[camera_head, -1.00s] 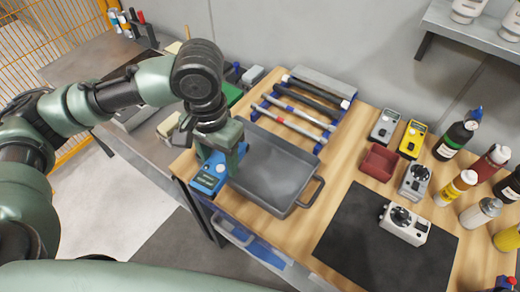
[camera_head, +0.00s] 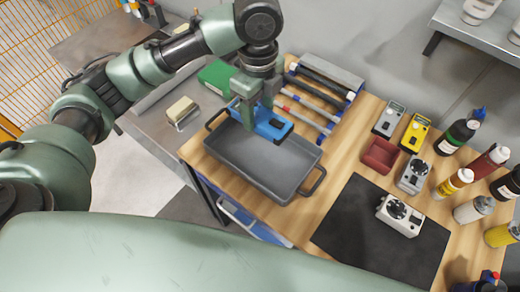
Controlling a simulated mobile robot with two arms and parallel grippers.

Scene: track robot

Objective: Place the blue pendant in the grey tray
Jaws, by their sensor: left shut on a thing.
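My left gripper (camera_head: 257,114) is shut on the blue pendant (camera_head: 273,126), a flat blue box with a dark panel. It holds the pendant over the back part of the grey tray (camera_head: 247,169). I cannot tell whether the pendant touches the tray floor or hangs just above it. The tray is a shallow rectangle with a handle at each end, on the wooden bench. Its bare front part is empty. The gripper hides part of the pendant's left end. My right gripper is not in view.
A rack of bars (camera_head: 314,98) stands close behind the tray. To the right are a red bin (camera_head: 380,155), a yellow meter (camera_head: 414,134), a grey device (camera_head: 401,216) on a black mat (camera_head: 350,237), and several bottles. A green box (camera_head: 216,77) lies at the left.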

